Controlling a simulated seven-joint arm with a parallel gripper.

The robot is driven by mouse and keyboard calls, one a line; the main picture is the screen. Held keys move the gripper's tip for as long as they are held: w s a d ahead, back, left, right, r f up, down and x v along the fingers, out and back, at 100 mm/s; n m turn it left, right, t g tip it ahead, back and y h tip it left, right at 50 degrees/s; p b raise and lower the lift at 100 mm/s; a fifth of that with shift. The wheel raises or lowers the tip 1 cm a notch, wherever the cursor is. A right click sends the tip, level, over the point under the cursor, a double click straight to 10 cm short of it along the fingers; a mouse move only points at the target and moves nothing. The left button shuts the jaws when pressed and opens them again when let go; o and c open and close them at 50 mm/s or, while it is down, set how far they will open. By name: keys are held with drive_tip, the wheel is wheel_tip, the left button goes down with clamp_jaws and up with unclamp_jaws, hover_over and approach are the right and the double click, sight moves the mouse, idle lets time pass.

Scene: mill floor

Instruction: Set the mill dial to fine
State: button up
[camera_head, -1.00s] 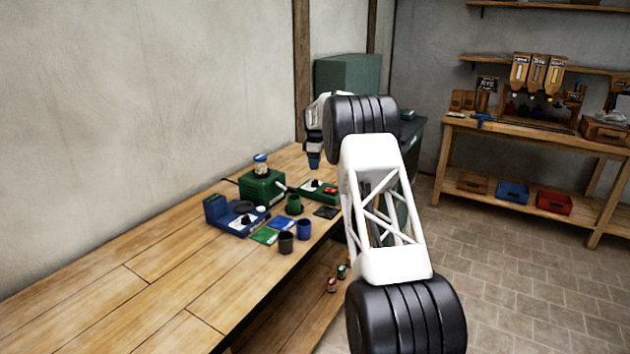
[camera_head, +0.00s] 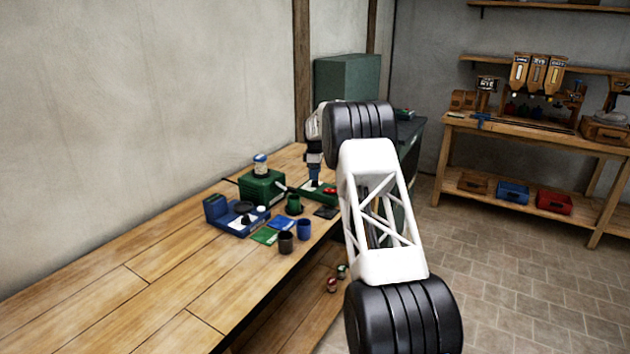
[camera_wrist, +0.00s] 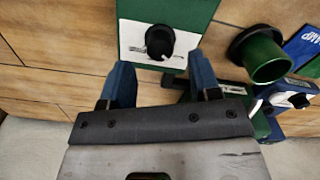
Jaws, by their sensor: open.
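A black dial knob (camera_wrist: 160,42) stands on a white plate with dark marks, on top of a green box (camera_wrist: 185,12) in the wrist view. The marks are too small to read. My gripper (camera_wrist: 159,76) is open, its two blue fingers on either side below the knob in the picture, apart from it. In the head view my gripper (camera_head: 314,180) points down over the low green box (camera_head: 325,198), hiding much of its white plate. A larger green machine (camera_head: 262,188) with a blue-capped jar stands to its left.
A green cup (camera_head: 294,203) stands close by. A blue scale-like unit (camera_head: 236,220), green and blue mats, a blue cup (camera_head: 304,229) and a dark cup (camera_head: 286,242) lie nearer. The front left of the bench (camera_head: 130,290) is clear.

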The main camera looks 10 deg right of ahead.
sight(315, 183)
drive_tip(key=shift+f, duration=1.65)
drive_tip(key=c, duration=0.9)
